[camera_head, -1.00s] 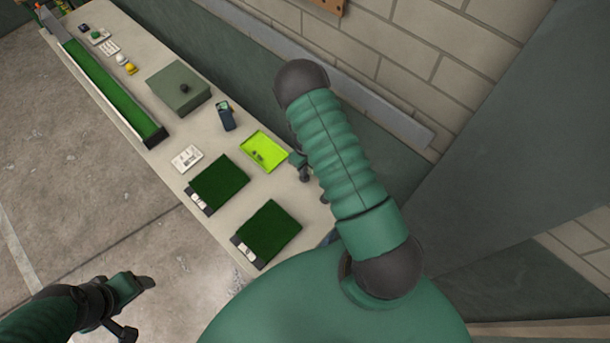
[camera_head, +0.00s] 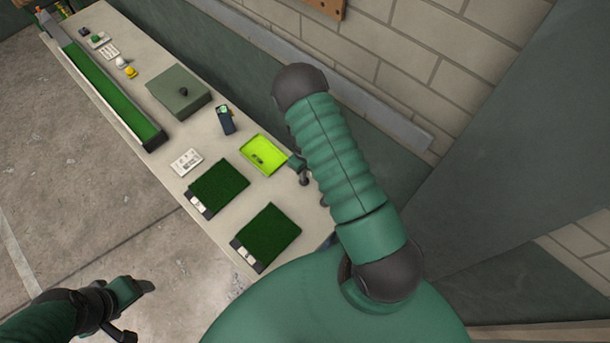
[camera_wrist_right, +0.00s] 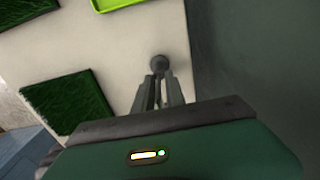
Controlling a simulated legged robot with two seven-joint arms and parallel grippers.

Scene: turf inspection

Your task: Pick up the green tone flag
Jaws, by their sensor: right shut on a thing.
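My right gripper (camera_head: 304,177) is mostly hidden behind my right arm in the head view, at the table's wall-side edge beside the lime tray (camera_head: 276,147). In the right wrist view the fingers (camera_wrist_right: 159,84) are close together, with a small round grey thing (camera_wrist_right: 159,63) at their tips. I cannot tell whether it is part of the green tone flag. Small dark things (camera_head: 258,158) lie in the tray, too small to make out. My left gripper (camera_head: 138,308) is away from the table over the floor; its jaw opening is unclear.
The long table (camera_head: 222,155) holds two turf squares (camera_head: 219,186) (camera_head: 269,234), a white card (camera_head: 186,162), a handheld device (camera_head: 226,120), a grey-green box (camera_head: 180,92) and a long turf channel (camera_head: 105,88). A brick wall (camera_head: 420,50) stands behind.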

